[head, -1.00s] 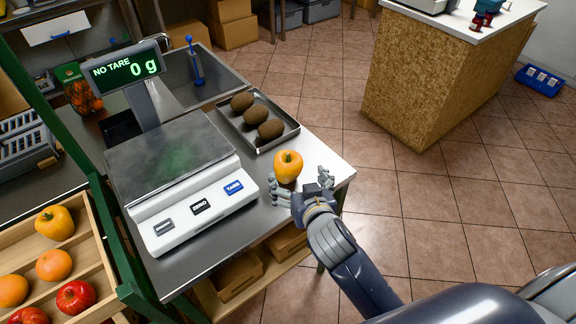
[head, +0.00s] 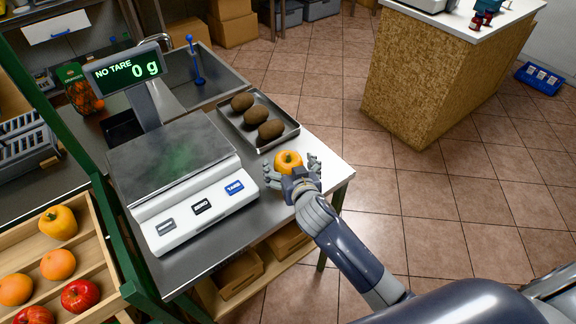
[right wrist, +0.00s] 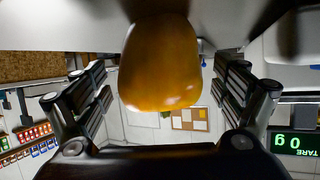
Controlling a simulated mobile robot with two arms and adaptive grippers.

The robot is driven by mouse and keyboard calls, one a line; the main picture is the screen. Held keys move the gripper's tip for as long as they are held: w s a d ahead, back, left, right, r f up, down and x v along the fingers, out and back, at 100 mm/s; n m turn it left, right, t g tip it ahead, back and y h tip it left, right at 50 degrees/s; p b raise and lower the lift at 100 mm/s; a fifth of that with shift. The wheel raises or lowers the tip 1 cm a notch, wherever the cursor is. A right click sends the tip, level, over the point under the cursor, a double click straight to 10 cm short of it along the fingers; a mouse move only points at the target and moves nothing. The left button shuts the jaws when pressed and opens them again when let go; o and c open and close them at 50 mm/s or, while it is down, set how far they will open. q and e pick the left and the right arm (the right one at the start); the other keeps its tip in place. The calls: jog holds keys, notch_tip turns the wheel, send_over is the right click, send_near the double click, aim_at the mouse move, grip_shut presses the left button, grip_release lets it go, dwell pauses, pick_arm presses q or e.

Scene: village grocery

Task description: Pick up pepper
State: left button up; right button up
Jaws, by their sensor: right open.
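A yellow-orange pepper (head: 288,161) stands on the metal counter, to the right of the scale and in front of the tray. My right gripper (head: 292,172) is open, with one finger on each side of the pepper. In the right wrist view the pepper (right wrist: 160,65) sits between the two spread fingers, with gaps to both. The gripper hides the pepper's near lower part in the head view. Another yellow pepper (head: 58,222) lies in the wooden crate at the left. My left gripper is not in view.
The scale (head: 172,165) reads 0 g and its plate is empty. A metal tray (head: 291,131) with 3 brown fruits lies behind the pepper. The wooden crate (head: 92,238) holds oranges and red apples. The counter's right edge is close to the pepper.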

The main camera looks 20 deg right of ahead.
jog(key=c, duration=1.2)
jog(key=shift+r, duration=0.1)
